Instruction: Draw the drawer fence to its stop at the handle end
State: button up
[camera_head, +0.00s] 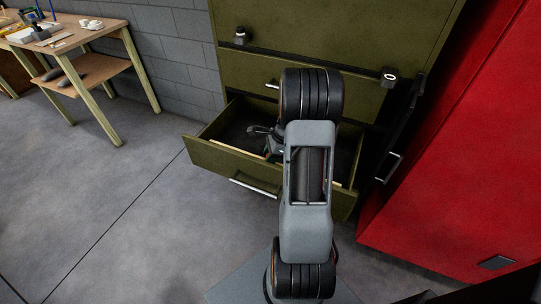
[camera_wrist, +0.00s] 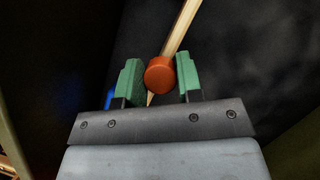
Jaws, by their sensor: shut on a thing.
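The olive-green drawer (camera_head: 215,160) is pulled open at the bottom of the cabinet, with a metal handle (camera_head: 253,188) on its front. The drawer fence (camera_head: 240,151) is a pale wooden strip across the drawer, close behind the front panel; I cannot tell whether it touches. My arm hides its middle. In the wrist view the fence (camera_wrist: 184,22) runs up to the right, with an orange-red round knob (camera_wrist: 160,75) on it. My gripper (camera_wrist: 160,84) has green fingers on both sides of the knob and is shut on it. In the head view the gripper is mostly hidden behind my arm.
The olive cabinet (camera_head: 340,50) rises behind the drawer. A red cabinet (camera_head: 440,160) stands close on the right. A wooden workbench (camera_head: 85,45) with tools stands at the far left. The grey floor (camera_head: 120,190) left of the drawer is clear.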

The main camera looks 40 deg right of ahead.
grip_shut()
jog(key=shift+s+a+r+p, duration=0.15)
jog(key=shift+a+p, duration=0.2)
jog(key=o, duration=0.7)
grip_release()
jog(key=shift+c, duration=0.2)
jog(key=p+v, duration=0.1)
jog(key=v, duration=1.2)
jog(key=shift+r, duration=0.25)
jog(key=shift+d, duration=0.1)
